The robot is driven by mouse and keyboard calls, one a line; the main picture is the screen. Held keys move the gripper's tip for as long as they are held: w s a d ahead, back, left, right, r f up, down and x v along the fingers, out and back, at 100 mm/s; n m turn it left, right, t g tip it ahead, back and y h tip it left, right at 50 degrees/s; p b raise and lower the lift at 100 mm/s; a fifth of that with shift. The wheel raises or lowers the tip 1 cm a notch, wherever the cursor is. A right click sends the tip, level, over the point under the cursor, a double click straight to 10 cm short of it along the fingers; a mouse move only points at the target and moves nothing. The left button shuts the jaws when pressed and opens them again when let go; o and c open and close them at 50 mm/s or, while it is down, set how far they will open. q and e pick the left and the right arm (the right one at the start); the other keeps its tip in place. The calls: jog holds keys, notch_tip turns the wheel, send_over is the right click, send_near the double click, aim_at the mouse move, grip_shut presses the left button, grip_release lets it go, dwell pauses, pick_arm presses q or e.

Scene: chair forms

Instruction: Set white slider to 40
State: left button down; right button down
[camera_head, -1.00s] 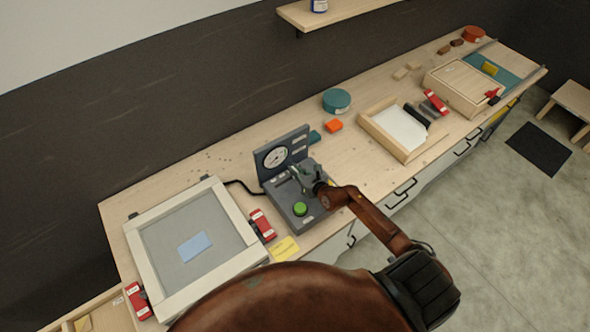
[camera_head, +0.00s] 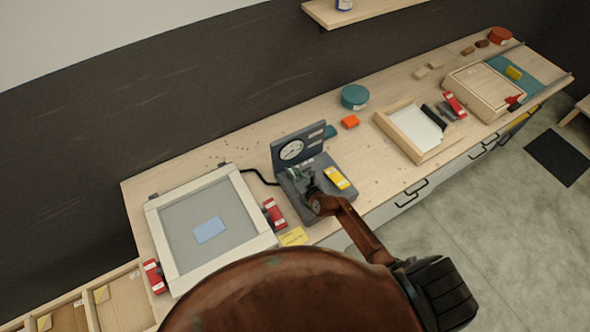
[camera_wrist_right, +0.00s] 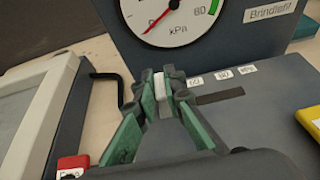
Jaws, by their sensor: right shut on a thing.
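The dark grey control box (camera_head: 322,166) stands on the workbench with an upright panel at its back. In the right wrist view, the white slider (camera_wrist_right: 159,84) sits between my right gripper's green fingertips (camera_wrist_right: 160,95), which are closed on it. The dark slot (camera_wrist_right: 220,96) shows to the right of the fingers, with several small white labels (camera_wrist_right: 222,75) behind it; their numbers are too blurred to read. In the head view, my right gripper (camera_head: 299,176) is at the left part of the box. My left gripper is out of view.
A round kPa gauge (camera_wrist_right: 175,15) is on the panel. A yellow part (camera_head: 337,178) sits on the box's right side. A framed grey screen (camera_head: 205,225) and a red clamp (camera_head: 273,214) stand to the left.

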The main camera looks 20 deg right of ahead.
jog(key=c, duration=2)
grip_release()
jog(key=shift+s+a, duration=0.1)
jog(key=shift+a, duration=0.25)
jog(key=shift+d, duration=0.1)
jog(key=v, duration=1.1)
jog(key=shift+s+r, duration=0.15)
jog(key=shift+s, duration=0.15)
jog(key=shift+s+r, duration=0.1)
